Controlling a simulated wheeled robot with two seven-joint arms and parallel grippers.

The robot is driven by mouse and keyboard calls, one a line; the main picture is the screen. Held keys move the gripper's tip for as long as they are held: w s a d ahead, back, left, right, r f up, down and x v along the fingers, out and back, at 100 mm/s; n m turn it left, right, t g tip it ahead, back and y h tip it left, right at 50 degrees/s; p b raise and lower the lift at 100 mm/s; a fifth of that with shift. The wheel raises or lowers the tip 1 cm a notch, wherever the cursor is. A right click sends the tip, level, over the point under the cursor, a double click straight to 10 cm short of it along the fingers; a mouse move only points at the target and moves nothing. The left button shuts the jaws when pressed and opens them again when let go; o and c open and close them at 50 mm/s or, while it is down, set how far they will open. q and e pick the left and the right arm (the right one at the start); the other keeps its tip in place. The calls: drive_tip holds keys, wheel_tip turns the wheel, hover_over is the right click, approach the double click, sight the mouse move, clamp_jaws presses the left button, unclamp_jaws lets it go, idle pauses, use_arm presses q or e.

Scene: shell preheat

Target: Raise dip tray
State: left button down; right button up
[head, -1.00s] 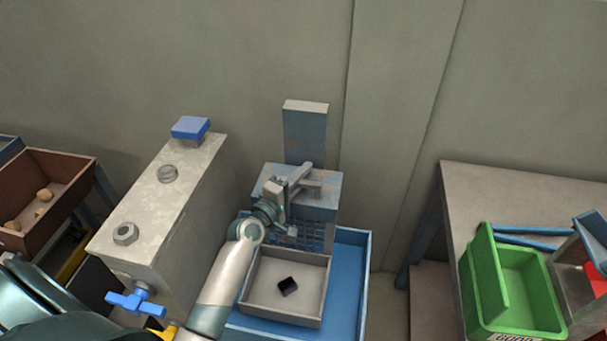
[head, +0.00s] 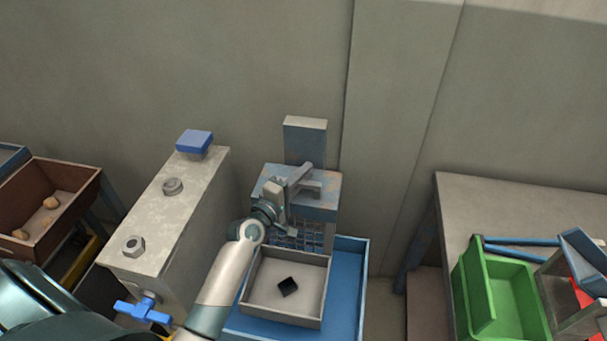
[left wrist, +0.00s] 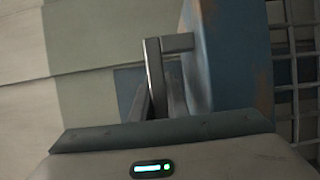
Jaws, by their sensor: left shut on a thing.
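The dip tray (head: 285,284) is a pale square tray with raised walls, in the head view below the middle. My left gripper (head: 292,190) is shut on the handle, which also shows between the fingers in the left wrist view (left wrist: 154,77). The fingertips are partly hidden. My right gripper is not in view.
A tall grey tank (head: 165,205) with a blue valve (head: 143,311) and blue cap stands close to the left of my arm. A brown bin (head: 60,200) is at far left. A table (head: 500,200) with a green bin (head: 500,300) is at right.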

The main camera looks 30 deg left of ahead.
use_arm(q)
drive_tip(key=c, duration=1.7)
unclamp_jaws()
drive_tip(key=shift+w+r, duration=0.1)
drive_tip(key=shift+r, duration=0.35)
drive_tip(key=shift+f, duration=0.1)
drive_tip(key=shift+f, duration=0.1)
